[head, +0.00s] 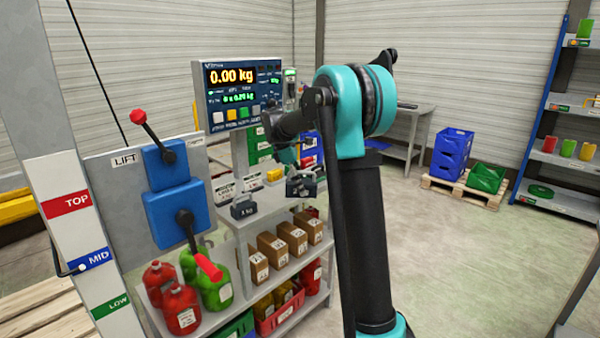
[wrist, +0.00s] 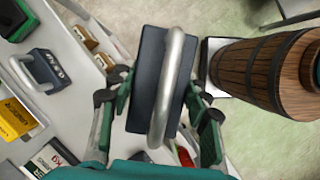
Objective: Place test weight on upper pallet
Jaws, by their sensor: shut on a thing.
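My gripper (wrist: 160,96) is shut on a dark test weight (wrist: 151,62) with a grey bar handle, one finger on each side. In the head view my gripper (head: 303,178) holds the weight (head: 302,189) near the right end of the shelf top; I cannot tell the height of any gap below it. A second dark weight (head: 243,208) stands on the shelf top and also shows in the wrist view (wrist: 48,70). A wooden pallet (head: 45,330) shows at the lower left of the head view. I cannot tell which pallet is the upper one.
The lift post (head: 75,220) carries TOP, MID and LOW labels beside a panel with two levers. A scale display (head: 242,95) reads 0.00 kg. The shelf (head: 275,285) holds boxes and cans.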

